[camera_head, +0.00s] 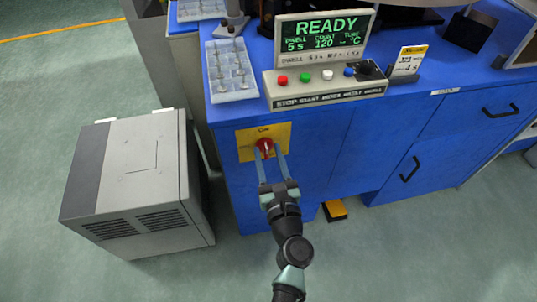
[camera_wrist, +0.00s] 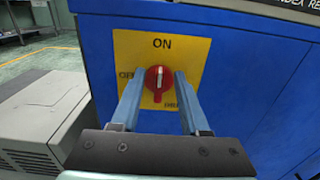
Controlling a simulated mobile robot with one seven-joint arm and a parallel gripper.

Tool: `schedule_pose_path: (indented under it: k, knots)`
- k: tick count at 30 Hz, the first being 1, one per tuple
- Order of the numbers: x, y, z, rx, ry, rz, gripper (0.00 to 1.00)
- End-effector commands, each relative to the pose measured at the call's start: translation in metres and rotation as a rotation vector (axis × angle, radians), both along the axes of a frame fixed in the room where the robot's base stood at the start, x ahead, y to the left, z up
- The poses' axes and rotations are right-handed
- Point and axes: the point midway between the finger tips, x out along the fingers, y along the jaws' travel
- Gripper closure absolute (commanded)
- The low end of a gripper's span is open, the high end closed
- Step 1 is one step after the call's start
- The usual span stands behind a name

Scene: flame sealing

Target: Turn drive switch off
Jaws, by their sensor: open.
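The drive switch is a red rotary knob (camera_head: 265,146) on a yellow plate (camera_head: 245,152) on the blue cabinet's front. In the wrist view, the knob (camera_wrist: 158,80) has a pale mark that looks roughly upright, towards the word ON at the top of the plate (camera_wrist: 195,50). A label at the left, apparently OFF, is partly covered by my left finger. Lettering at the lower right is partly covered by my right finger. My gripper (camera_head: 266,156) is open, with one finger on each side of the knob (camera_wrist: 158,88). I cannot tell whether either finger touches it.
A grey box unit (camera_head: 140,175) stands on the floor left of the cabinet. A control panel (camera_head: 325,85) reading READY, with coloured buttons, sits on top beside a tray of small parts (camera_head: 230,70). A yellow-and-black pedal (camera_head: 335,210) lies at the cabinet's foot.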

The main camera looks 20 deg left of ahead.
Motion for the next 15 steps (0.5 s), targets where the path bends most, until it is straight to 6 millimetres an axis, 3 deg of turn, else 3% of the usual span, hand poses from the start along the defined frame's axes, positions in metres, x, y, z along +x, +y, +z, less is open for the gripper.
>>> schedule_pose_path:
  k: [8, 15]
  knots:
    - [0.0007, 0.0006, 0.0000, 0.000, 0.000, 0.000, 0.57]
    - [0.0006, 0.0005, 0.0002, -0.001, -0.001, 0.000, 1.00]
